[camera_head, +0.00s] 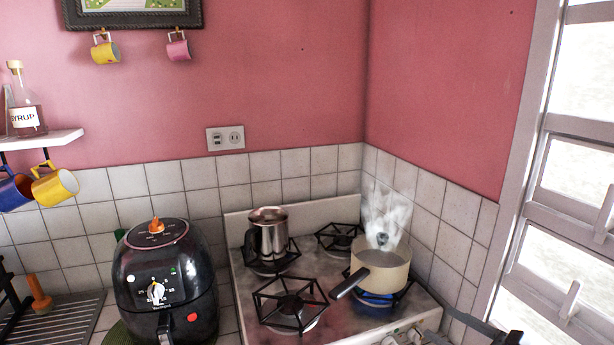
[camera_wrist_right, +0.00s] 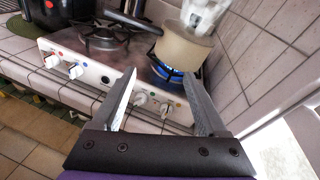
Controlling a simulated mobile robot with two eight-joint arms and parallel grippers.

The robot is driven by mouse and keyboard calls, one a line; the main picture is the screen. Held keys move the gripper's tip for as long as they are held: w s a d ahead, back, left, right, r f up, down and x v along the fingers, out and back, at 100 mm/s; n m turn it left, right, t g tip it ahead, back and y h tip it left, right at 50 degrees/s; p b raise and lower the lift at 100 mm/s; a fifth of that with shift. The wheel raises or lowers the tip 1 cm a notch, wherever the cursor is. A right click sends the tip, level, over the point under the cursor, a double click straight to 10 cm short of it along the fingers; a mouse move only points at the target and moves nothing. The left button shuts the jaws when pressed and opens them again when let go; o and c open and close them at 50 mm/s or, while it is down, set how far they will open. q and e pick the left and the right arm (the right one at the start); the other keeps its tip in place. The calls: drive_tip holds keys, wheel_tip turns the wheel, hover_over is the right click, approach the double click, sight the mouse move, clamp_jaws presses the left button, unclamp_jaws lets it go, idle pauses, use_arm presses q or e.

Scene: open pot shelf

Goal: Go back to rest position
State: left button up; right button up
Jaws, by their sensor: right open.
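My right gripper (camera_wrist_right: 161,80) is open and empty in the right wrist view, its two fingers pointing at the front panel of the stove (camera_wrist_right: 85,72). It also shows partly at the bottom right of the head view (camera_head: 478,335), in front of the stove's right corner. My left gripper is not in view. A cream pot (camera_head: 384,272) with a dark handle sits on the front right burner over a blue flame (camera_head: 376,297), with white steam rising above it. It shows beyond the fingers in the wrist view (camera_wrist_right: 182,48).
A metal pitcher (camera_head: 268,233) stands on the back left burner. A black air fryer (camera_head: 165,280) stands left of the stove. Cups (camera_head: 56,186) hang under a shelf (camera_head: 45,142) holding a syrup bottle (camera_head: 27,105). A window (camera_head: 570,200) is on the right.

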drive_tip(key=s+a+f+n+g+h, duration=0.1)
drive_tip(key=s+a+f+n+g, duration=0.25)
drive_tip(key=a+f+n, duration=0.25)
drive_tip(key=s+a+f+n+g+h, duration=0.1)
drive_tip(key=s+a+f+n+g, duration=0.2)
drive_tip(key=s+a+f+n, duration=0.3)
drive_tip(key=s+d+f+n+g+h, duration=0.1)
drive_tip(key=s+f+n+h, duration=0.5)
drive_tip(key=n, duration=0.9)
drive_tip(key=s+f+g, duration=0.1)
drive_tip(key=s+f, duration=0.1)
drive_tip(key=s, duration=0.1)
drive_tip(key=shift+d, duration=0.35)
